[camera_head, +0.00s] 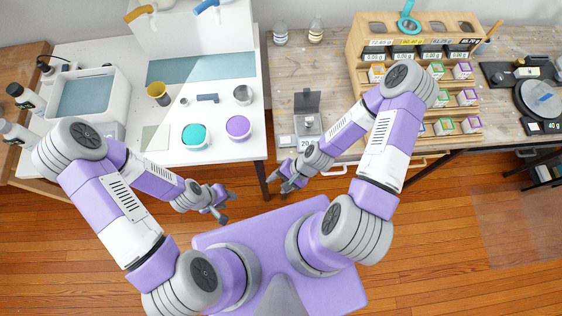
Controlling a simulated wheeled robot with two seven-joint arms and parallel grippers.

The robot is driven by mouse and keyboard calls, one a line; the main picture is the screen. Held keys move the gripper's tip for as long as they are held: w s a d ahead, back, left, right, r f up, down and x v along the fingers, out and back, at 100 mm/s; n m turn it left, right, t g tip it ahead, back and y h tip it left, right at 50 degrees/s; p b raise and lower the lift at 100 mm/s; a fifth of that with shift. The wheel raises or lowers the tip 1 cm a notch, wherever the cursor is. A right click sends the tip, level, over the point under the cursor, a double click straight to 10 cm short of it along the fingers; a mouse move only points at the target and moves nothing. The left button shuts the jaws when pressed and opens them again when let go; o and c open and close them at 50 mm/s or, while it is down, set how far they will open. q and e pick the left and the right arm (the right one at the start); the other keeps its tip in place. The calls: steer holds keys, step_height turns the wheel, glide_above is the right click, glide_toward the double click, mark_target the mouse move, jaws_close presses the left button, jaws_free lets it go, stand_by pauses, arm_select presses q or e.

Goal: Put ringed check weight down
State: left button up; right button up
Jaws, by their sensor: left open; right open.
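A small metallic piece (309,121), which looks like a check weight, stands on the small grey scale (300,103) at the front left of the wooden bench. Its rings are too small to make out. The scale's front display reads something starting with 20. My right gripper (281,184) is open and empty, in front of the bench edge, below and left of the scale, apart from the metallic piece. My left gripper (225,208) is open and empty over the floor in front of the white table.
A wooden rack (375,52) with displays and several small boxes stands right of the scale. The white table (225,148) holds teal and purple cups. Bare bench surrounds the scale's left and back.

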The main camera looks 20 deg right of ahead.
steer(key=n+h, duration=0.1)
steer(key=n, duration=0.1)
steer(key=n+h, duration=0.1)
steer(key=n, duration=0.3)
steer(key=shift+d+f+n+h, duration=0.1)
steer(key=shift+d+n+h, duration=0.2)
steer(key=shift+d+h, duration=0.1)
